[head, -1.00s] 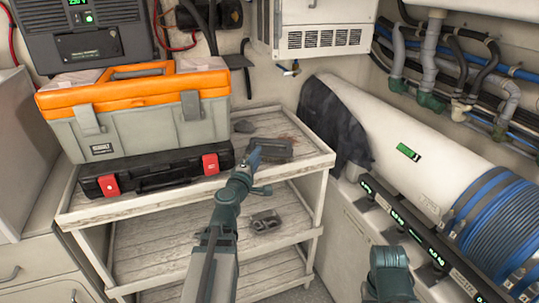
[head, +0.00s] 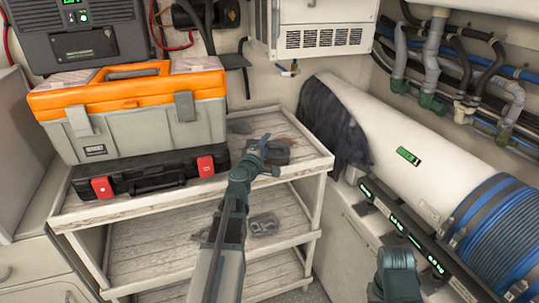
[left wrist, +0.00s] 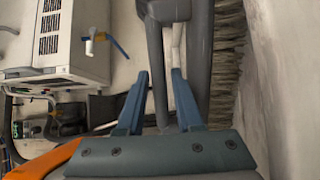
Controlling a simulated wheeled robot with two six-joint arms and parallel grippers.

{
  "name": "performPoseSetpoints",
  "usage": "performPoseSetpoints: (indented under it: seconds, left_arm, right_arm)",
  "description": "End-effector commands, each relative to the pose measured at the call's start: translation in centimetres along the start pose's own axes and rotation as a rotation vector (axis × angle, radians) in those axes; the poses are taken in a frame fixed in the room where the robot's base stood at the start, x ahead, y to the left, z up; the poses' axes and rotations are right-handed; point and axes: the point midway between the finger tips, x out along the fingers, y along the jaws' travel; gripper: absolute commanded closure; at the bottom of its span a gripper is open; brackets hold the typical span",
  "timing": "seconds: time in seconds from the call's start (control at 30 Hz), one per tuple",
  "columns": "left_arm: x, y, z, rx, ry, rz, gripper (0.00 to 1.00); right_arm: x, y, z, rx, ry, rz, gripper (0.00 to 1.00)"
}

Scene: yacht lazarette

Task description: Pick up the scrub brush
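The scrub brush (head: 280,152) is a dark grey block lying on the top shelf, right of the toolbox. In the left wrist view it shows as a grey body with a bristle edge (left wrist: 229,60) on the right and a grey handle bar. My left gripper (head: 270,154) is at the brush and hides part of it. Its blue fingers (left wrist: 160,85) are open, with the grey bar between them and small gaps on both sides. My right gripper is not in view; only a teal part of my right arm shows at the bottom.
An orange-lidded toolbox (head: 140,122) sits on a black case (head: 150,178) at the shelf's left. A small grey object (head: 263,224) lies on the middle shelf. A white cylinder (head: 395,145) with a dark cloth (head: 332,122) is to the right. The shelf front is clear.

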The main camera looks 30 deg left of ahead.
Motion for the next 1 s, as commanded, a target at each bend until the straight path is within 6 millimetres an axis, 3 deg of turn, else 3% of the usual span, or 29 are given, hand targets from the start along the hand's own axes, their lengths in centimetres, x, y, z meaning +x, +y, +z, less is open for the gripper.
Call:
performPoseSetpoints:
  seconds: [0.17, 0.4, 0.43, 0.63, 1.0]
  left_arm:
    - [2.1, 0.0, -0.8, 0.000, 0.006, 0.000, 0.65]
    - [2.2, 0.0, -0.8, 0.000, 0.007, 0.000, 0.65]
    - [2.2, 0.0, -0.8, 0.000, 0.007, 0.000, 0.67]
    - [2.2, 0.0, -0.8, 0.000, 0.007, 0.000, 1.00]
    - [2.2, 0.0, -0.8, 0.000, 0.006, 0.000, 1.00]
  right_arm:
    - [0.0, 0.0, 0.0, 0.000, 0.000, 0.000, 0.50]
    - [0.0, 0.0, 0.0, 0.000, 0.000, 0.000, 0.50]
    - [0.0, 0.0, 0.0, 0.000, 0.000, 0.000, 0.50]
    - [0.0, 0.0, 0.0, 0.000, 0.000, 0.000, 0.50]
    - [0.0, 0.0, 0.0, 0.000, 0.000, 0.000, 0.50]
